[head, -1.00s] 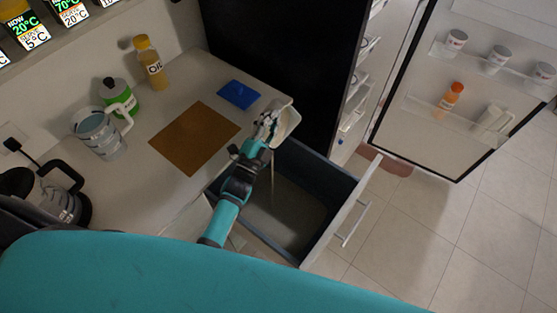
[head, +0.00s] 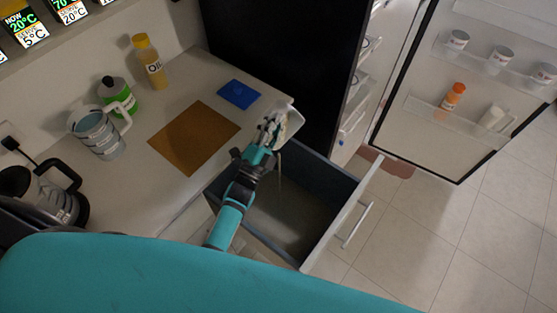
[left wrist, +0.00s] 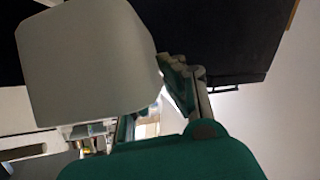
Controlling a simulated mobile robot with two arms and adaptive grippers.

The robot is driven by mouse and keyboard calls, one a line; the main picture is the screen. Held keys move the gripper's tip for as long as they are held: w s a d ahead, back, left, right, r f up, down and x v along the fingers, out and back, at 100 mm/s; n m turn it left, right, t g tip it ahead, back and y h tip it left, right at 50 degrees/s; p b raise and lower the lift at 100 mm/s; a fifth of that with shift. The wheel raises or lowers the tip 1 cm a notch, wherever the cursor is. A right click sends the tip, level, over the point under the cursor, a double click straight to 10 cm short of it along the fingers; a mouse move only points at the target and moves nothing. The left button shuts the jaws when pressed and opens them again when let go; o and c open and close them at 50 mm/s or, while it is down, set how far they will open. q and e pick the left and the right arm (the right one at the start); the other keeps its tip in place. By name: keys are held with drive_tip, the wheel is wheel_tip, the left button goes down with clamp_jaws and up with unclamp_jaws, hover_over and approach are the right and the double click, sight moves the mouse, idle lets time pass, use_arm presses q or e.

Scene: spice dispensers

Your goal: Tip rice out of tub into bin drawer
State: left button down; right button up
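A white tub (head: 293,124) is held tilted over the open bin drawer (head: 340,226), beside the counter's corner. My left gripper (head: 271,131) is shut on the tub's near side. In the left wrist view the tub (left wrist: 85,62) fills the upper left, with the gripper fingers (left wrist: 178,88) against its right side. A thin pale streak of what looks like rice (head: 281,168) hangs below the tub into the drawer. The drawer's floor looks greyish; how much rice lies there is hard to tell. The tub's inside is mostly hidden. My right gripper is not in view.
The counter holds a blue item (head: 239,94), a brown mat (head: 195,137), an oil bottle (head: 150,62), a green container (head: 120,96), a pale jug (head: 97,134) and a kettle (head: 45,190). An open fridge door (head: 455,140) stands right of the drawer.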

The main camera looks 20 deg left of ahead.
use_arm(q)
drive_tip(key=shift+s+d+r+m+t+h+b, duration=0.1)
drive_tip(key=shift+s+d+m+t+h+b, duration=0.35)
drive_tip(key=shift+m+h+b, duration=0.65)
drive_tip(key=shift+s+d+m+t+h+b, duration=0.15)
drive_tip(key=shift+s+d+m+h+b, duration=0.4)
drive_tip(key=shift+d+m+h+b, duration=0.55)
idle(0.5)
drive_tip(key=shift+s+a+f+m, duration=0.1)
drive_tip(key=shift+f+m, duration=0.1)
drive_tip(key=shift+m, duration=0.6)
drive_tip(key=shift+f+m, duration=0.15)
drive_tip(key=shift+m, duration=0.15)
